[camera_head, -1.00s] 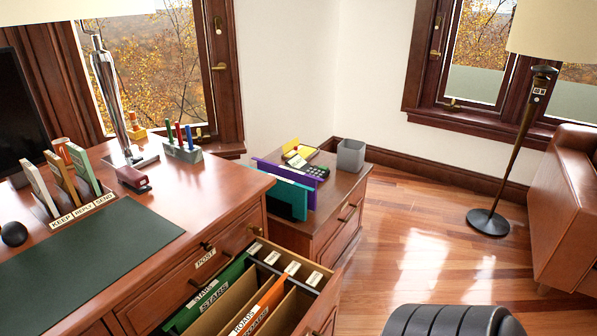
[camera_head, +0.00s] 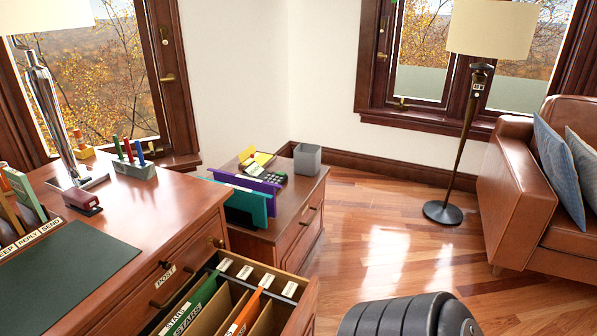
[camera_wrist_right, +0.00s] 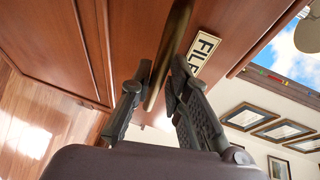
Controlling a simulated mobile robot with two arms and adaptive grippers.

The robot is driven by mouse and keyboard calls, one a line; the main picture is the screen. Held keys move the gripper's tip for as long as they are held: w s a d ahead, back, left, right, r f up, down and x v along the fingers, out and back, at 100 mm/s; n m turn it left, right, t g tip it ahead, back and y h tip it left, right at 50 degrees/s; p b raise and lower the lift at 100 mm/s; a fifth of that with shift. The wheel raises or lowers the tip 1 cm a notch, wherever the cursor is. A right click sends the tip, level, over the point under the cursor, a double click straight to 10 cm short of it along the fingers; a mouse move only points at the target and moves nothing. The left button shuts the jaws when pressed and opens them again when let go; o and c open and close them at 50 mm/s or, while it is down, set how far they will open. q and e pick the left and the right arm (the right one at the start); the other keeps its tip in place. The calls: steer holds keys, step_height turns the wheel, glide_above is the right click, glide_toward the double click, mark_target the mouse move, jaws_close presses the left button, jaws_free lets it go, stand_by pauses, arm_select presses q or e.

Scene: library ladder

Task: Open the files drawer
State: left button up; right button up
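The files drawer stands open at the right end of the wooden desk. Its front panel (camera_head: 301,312) shows at the bottom of the head view, with several labelled hanging folders inside, among them a green one (camera_head: 192,307) and an orange one (camera_head: 247,314). In the right wrist view the drawer front carries a partly hidden "FILE..." label (camera_wrist_right: 204,50) beside a brass bar handle (camera_wrist_right: 167,57). My right gripper (camera_wrist_right: 160,80) has one finger on each side of this bar and appears closed on it. My left gripper is in neither current view.
A drawer labelled "POST" (camera_head: 165,275) is shut in the desk front. A low cabinet (camera_head: 296,215) with folders, a calculator and a grey bin (camera_head: 307,158) stands behind. A floor lamp (camera_head: 443,212) and brown sofa (camera_head: 508,190) are at right. Open floor (camera_head: 385,240) lies between.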

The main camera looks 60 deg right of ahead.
steer(key=shift+o, duration=1.4)
steer(key=shift+f, duration=0.1)
steer(key=shift+s+a, duration=0.1)
steer(key=shift+s, duration=0.05)
steer(key=v, duration=1.1)
steer(key=shift+s+r, duration=0.25)
steer(key=shift+s, duration=0.1)
